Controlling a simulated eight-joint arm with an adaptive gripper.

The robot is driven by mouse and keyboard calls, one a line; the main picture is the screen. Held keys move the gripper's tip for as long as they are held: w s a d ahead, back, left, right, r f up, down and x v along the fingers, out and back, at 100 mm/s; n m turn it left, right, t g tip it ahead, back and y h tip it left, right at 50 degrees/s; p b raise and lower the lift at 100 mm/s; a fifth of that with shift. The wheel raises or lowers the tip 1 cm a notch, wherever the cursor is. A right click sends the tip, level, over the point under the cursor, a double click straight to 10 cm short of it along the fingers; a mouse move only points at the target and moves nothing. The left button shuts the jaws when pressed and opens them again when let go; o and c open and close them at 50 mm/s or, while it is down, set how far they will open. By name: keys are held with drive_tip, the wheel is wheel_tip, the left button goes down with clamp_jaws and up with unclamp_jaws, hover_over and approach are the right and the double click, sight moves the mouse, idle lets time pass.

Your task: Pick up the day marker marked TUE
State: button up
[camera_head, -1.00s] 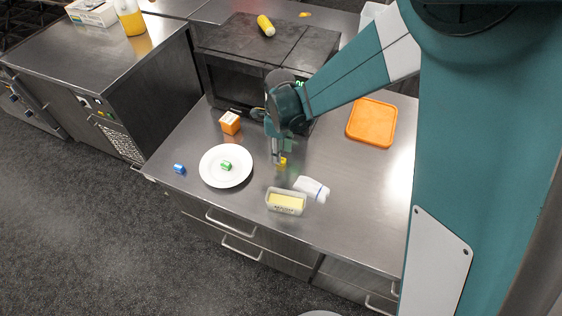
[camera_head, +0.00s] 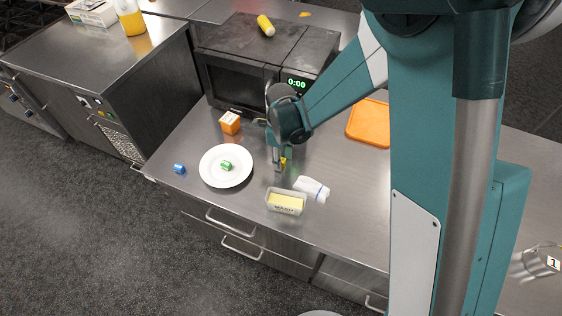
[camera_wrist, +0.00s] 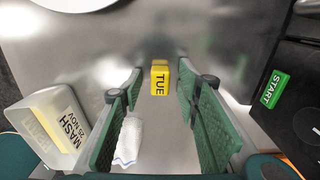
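The yellow day marker (camera_wrist: 160,80) with the black letters TUE stands on the steel counter, in the middle of the wrist view. In the head view it is a small yellow spot (camera_head: 284,162), partly hidden by my gripper (camera_head: 279,163). In the wrist view my gripper (camera_wrist: 159,88) is open, with its green fingers on either side of the marker. Bare counter shows between the marker and each finger, so they look apart from it.
A tub labelled MASH (camera_head: 286,201) and a white cloth-like item (camera_head: 311,187) lie close in front. A white plate (camera_head: 211,175) holds a green block (camera_head: 227,165). A blue block (camera_head: 179,168), orange box (camera_head: 230,122), orange board (camera_head: 369,127) and black microwave (camera_head: 236,84) stand around.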

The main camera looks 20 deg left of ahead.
drive_tip(key=c, duration=0.9)
drive_tip(key=shift+o, duration=0.2)
drive_tip(key=shift+r, duration=0.1)
wheel_tip(320, 180, up, 10)
idle(0.4)
idle(0.4)
